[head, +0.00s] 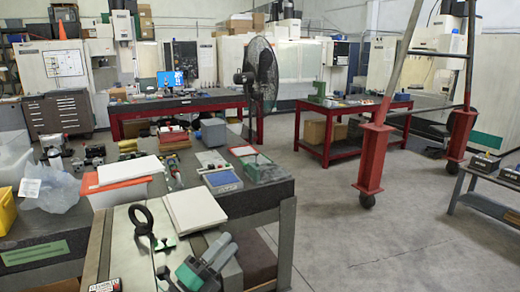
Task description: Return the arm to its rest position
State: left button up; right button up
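My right gripper and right arm are not in view.
The near bench (262,201) carries a white flat block (194,211), a black ring (140,218), a red-edged white box (122,186) and trays. A fan (261,72), red tables and a red-legged frame (374,158) stand behind. Open floor (385,240) lies to the right.

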pick_arm(q)
jog(key=s+a+f+n+g+y, duration=0.1)
jog(key=s+a+f+n+y, duration=0.3)
jog(key=a+f+n+y, duration=0.45)
jog(key=s+a+f+n+g+y, duration=0.1)
jog(key=s+a+f+n+y, duration=0.4)
jog(key=f+n+y, duration=0.65)
jog(key=s+a+f+n+g+h, duration=0.1)
jog(key=s+f+n+g+h, duration=0.3)
jog(key=s, duration=0.6)
jog(key=s+a+f+n+g, duration=0.1)
jog(key=s+f+n+g, duration=0.1)
jog(key=s+f+g, duration=0.65)
jog(key=s+f, duration=0.2)
jog(key=f, duration=1.3)
jog(key=s+f, duration=0.3)
jog(key=f, duration=1.2)
jog(key=s+a+f+g, duration=0.1)
jog(key=s+a+f, duration=0.2)
jog(key=s+f, duration=1.4)
jog(key=shift+s+f, duration=0.4)
jog(key=shift+s, duration=0.05)
